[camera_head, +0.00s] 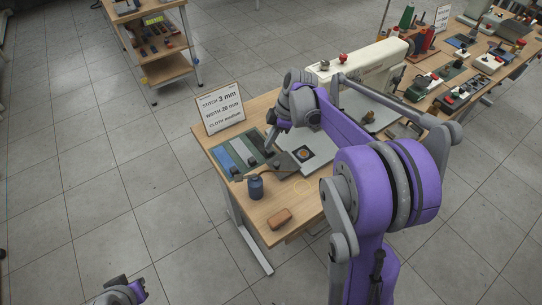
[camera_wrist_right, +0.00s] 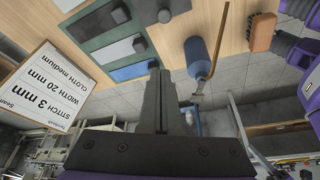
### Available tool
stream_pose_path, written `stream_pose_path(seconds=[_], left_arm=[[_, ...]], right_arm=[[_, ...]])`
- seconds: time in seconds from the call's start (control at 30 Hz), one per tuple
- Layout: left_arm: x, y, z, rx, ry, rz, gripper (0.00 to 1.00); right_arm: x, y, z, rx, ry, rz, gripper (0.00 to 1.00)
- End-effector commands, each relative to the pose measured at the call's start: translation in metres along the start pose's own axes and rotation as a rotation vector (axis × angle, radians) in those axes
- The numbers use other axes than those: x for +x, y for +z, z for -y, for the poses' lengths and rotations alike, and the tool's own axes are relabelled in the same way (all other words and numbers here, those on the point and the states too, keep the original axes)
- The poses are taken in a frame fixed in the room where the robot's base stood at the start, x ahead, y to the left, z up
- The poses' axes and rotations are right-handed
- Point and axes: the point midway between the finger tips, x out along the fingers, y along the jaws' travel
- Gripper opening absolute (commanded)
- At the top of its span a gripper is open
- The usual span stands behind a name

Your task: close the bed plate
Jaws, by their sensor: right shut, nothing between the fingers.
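The sewing machine (camera_head: 358,62) is cream-white, with a light grey bed (camera_head: 325,150) on the wooden table. A dark square with a gold round part (camera_head: 304,154) shows in the bed. A dark grey plate (camera_head: 284,164) lies beside that square, at the bed's left end; it looks like the bed plate, drawn aside from the opening. My right gripper (camera_head: 270,148) is over the table just left of the bed, close to this plate; contact cannot be told. In the wrist view its fingers (camera_wrist_right: 165,82) are together and empty. My left gripper (camera_head: 122,292) is at the bottom left, far from the table; its jaws are unclear.
A sign (camera_head: 219,108) stands at the table's back left corner. Coloured strips with grey blocks (camera_head: 238,154) lie in front of it. A blue bottle (camera_head: 256,187) and a brown brush-like block (camera_head: 279,219) sit near the front edge. More benches stand at the back right.

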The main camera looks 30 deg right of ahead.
Motion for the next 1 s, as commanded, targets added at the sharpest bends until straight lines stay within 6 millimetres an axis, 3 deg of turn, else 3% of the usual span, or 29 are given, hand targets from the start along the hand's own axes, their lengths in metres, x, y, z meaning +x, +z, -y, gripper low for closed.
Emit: stream_pose_path(seconds=[0.17, 0.57, 0.8, 1.0], left_arm=[[0.001, 0.001, 0.000, 0.000, 0.000, 0.001, 0.00], [0.002, 0.003, 0.000, 0.000, 0.000, 0.002, 0.00], [-0.004, -0.004, 0.000, 0.000, 0.000, -0.004, 0.00], [-0.004, -0.005, 0.000, 0.000, 0.000, -0.005, 0.00]], right_arm=[[0.019, 0.000, -0.001, -0.007, -0.002, -0.001, 0.00], [0.102, 0.000, 0.000, -0.006, -0.001, -0.001, 0.00], [0.092, 0.032, -0.002, -0.002, 0.002, 0.000, 0.00], [0.092, 0.040, -0.001, -0.003, 0.000, -0.001, 0.00]])
